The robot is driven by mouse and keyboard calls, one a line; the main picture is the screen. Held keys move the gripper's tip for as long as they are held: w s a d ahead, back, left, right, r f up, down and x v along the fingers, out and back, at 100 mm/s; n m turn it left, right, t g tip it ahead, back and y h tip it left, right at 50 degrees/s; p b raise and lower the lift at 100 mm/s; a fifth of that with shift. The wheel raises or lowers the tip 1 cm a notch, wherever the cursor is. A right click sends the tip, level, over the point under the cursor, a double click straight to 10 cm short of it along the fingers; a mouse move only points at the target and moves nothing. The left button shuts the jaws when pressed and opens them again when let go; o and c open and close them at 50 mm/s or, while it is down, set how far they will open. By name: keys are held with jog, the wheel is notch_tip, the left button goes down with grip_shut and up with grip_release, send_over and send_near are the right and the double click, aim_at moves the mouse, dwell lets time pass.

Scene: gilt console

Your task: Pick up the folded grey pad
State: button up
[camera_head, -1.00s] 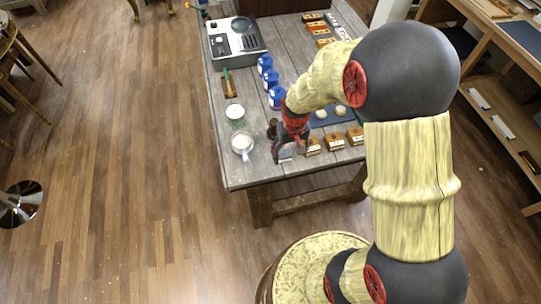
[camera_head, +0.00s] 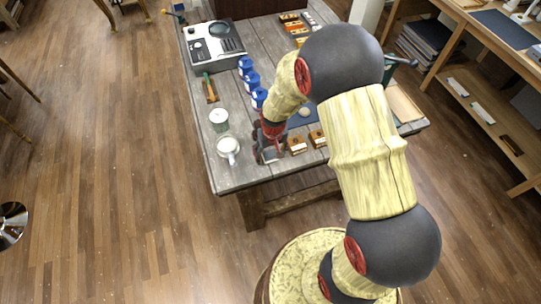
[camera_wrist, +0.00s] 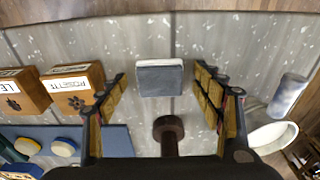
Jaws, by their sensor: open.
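The folded grey pad (camera_wrist: 160,78) lies flat on the grey plank table (camera_wrist: 235,40), near its front edge. In the wrist view it sits between the tips of my open gripper (camera_wrist: 160,72), with a gap on each side and nothing held. In the head view my gripper (camera_head: 267,154) is low over the table's front corner and mostly hides the pad.
A dark brown round-topped object (camera_wrist: 168,130) stands close behind the pad, between my fingers. Labelled wooden blocks (camera_wrist: 72,88) and a blue mat (camera_wrist: 112,140) lie to the left. A white cup (camera_wrist: 272,138) stands to the right. Blue jars (camera_head: 252,82) stand further back.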

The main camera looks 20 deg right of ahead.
aim_at(270, 153)
jog(key=shift+c, duration=0.6)
jog(key=c, duration=0.9)
jog(key=shift+r, duration=0.1)
jog(key=shift+r, duration=0.5)
notch_tip(270, 153, up, 2)
jog(key=shift+r, duration=0.2)
jog(key=s+r, duration=0.9)
jog(key=s, duration=0.5)
jog(key=shift+r+p, duration=0.25)
jog(key=shift+p, duration=0.2)
